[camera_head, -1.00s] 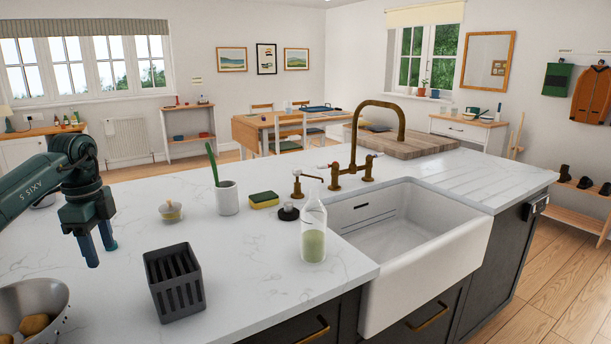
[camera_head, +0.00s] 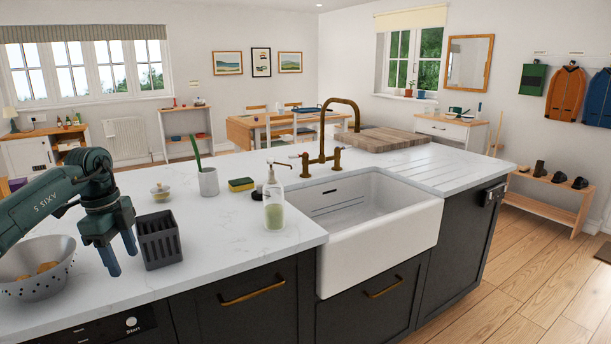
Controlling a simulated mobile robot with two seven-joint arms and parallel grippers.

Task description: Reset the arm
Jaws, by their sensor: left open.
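My left gripper (camera_head: 122,254) comes in from the left on a dark green arm. Its two blue-grey fingers point down, spread apart with nothing between them. It shows in front of the marble counter, just left of the dark grey slotted caddy (camera_head: 160,240) and right of the metal colander (camera_head: 38,282). I cannot tell its exact height above the counter. My right gripper is not in view.
The white counter (camera_head: 130,290) carries a soap bottle (camera_head: 273,205), a sponge (camera_head: 241,184), a cup with a green brush (camera_head: 208,181) and a small lidded jar (camera_head: 160,192). A white sink (camera_head: 380,240) with a brass tap (camera_head: 322,160) lies right. Wooden floor (camera_head: 530,290) is open at right.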

